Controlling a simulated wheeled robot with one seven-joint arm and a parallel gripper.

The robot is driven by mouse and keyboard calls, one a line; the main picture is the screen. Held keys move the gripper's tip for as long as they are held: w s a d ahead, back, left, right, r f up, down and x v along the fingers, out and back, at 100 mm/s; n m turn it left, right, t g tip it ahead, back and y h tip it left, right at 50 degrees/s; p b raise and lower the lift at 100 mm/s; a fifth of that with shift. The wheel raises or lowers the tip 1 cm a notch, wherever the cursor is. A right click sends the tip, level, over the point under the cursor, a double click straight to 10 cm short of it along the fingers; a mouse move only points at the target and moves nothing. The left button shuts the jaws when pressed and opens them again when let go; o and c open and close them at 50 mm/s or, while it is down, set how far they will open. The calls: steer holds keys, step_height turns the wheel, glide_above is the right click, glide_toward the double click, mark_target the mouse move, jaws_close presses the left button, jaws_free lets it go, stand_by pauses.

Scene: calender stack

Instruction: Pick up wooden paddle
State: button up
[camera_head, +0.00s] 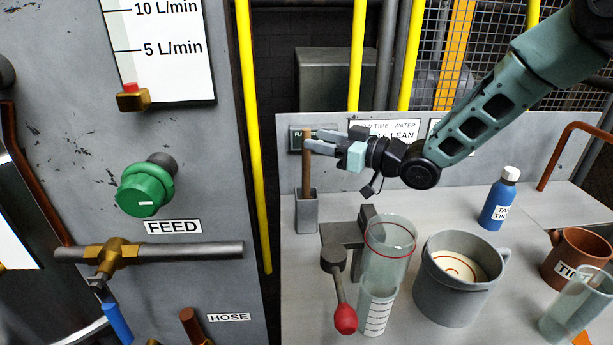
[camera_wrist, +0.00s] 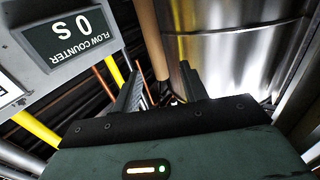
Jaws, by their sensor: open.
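The wooden paddle (camera_head: 306,170) stands upright with its lower end in a small grey holder (camera_head: 307,214) at the back left of the bench. My gripper (camera_head: 318,142) reaches in from the right, level with the paddle's upper part. Its fingers are open, and the paddle's shaft is at or just between the fingertips; I cannot tell if they touch. In the wrist view the shaft (camera_wrist: 150,40) runs down from the top toward the gap between the two fingers (camera_wrist: 160,85). The paddle's lower end is hidden in the holder.
A lever with a red knob (camera_head: 345,318) and a clear cylinder (camera_head: 387,255) stand in front. A grey mug (camera_head: 455,280), blue bottle (camera_head: 500,200) and brown jug (camera_head: 576,258) stand to the right. A back panel with labels (camera_head: 400,130) is close behind my gripper.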

steer(key=x, duration=0.6)
steer(key=shift+f+p, duration=0.2)
steer(key=shift+p, duration=0.1)
jaws_close()
